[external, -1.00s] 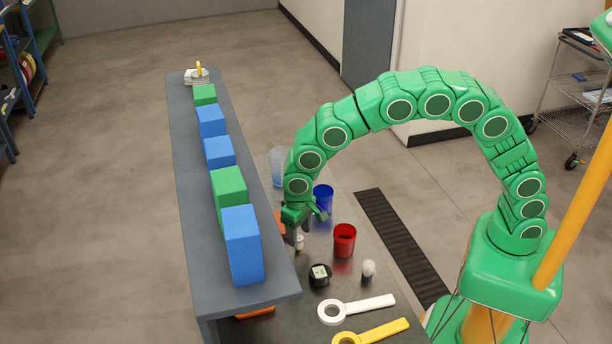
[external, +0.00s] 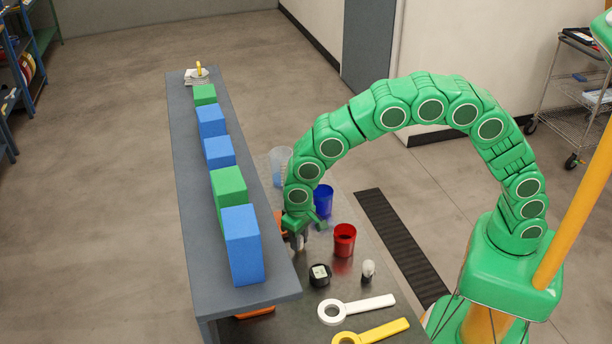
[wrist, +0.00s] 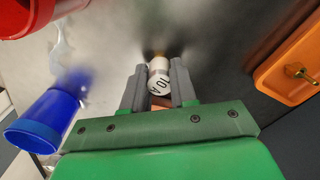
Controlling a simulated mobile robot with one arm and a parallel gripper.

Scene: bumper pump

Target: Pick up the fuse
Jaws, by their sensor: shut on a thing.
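The fuse (wrist: 159,78) is a small white cylinder marked "10 A" with a metal end. In the wrist view it sits between the two grey fingers of my gripper (wrist: 159,88), which are shut on it. In the external view my gripper (external: 299,240) is low over the dark lower table, beside the raised shelf, and mostly hides the fuse. The wrist view does not make clear whether the fuse still touches the table.
A red cup (external: 344,240) and a blue cup (external: 323,200) stand close by on the right. An orange tray (wrist: 290,70) is near on the other side. The grey shelf (external: 195,215) with several blocks runs along the left. White (external: 355,308) and yellow (external: 372,332) ring-ended tools lie in front.

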